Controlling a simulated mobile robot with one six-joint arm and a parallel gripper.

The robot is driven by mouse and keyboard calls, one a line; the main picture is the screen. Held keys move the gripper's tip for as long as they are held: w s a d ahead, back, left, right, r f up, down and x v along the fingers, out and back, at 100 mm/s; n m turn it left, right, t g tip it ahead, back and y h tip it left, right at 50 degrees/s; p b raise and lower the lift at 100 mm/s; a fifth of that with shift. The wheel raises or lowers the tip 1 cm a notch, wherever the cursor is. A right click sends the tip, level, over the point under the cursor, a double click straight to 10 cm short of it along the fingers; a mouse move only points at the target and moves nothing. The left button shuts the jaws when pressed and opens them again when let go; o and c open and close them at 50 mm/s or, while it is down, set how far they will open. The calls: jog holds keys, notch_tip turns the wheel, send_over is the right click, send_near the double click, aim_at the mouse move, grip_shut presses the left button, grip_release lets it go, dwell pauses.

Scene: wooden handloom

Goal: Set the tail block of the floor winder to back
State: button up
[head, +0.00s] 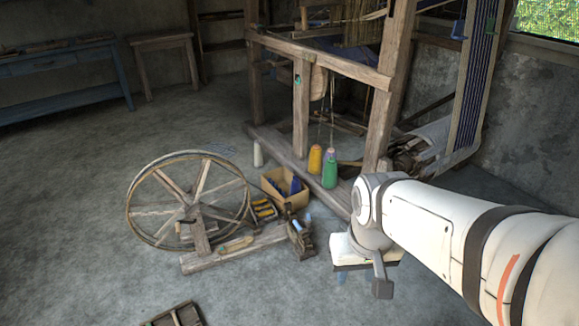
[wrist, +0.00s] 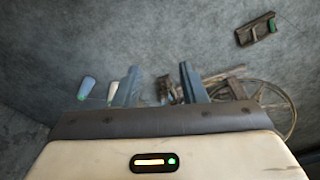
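The floor winder stands on the floor left of centre in the head view, with a large spoked wooden wheel (head: 130,205) and a wooden base plank (head: 200,262). A small dark block with a pale blue spool or part (head: 301,240) stands at the plank's right end; I cannot tell for sure that it is the tail block, nor its setting. My gripper (head: 362,283) is right of it, apart from it. In the wrist view my gripper (wrist: 160,68) is open, with nothing between its fingertips. The winder wheel (wrist: 287,112) shows behind the right finger, and the finger hides part of the winder.
A cardboard box (head: 280,190) and a tray of bobbins (head: 264,210) stand close behind the winder. Green (head: 330,172) and yellow (head: 314,160) cones stand by the loom frame (head: 300,110). A wooden tray (head: 172,315) lies at the front. Floor left of the wheel is clear.

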jog(key=shift+r, duration=0.35)
jog(key=shift+c, duration=0.7)
jog(key=shift+t, duration=0.6)
jog(key=w+p+v, duration=0.1)
jog(key=p+v, duration=0.5)
jog(key=w+p+v, duration=0.1)
jog(key=p+v, duration=0.5)
jog(key=w+r+p+v, duration=0.1)
jog(key=w+p+v, duration=0.1)
jog(key=p+v, duration=0.4)
jog(key=shift+s+r, duration=0.15)
jog(key=shift+r, duration=0.45)
grip_shut()
jog(key=shift+f, duration=0.1)
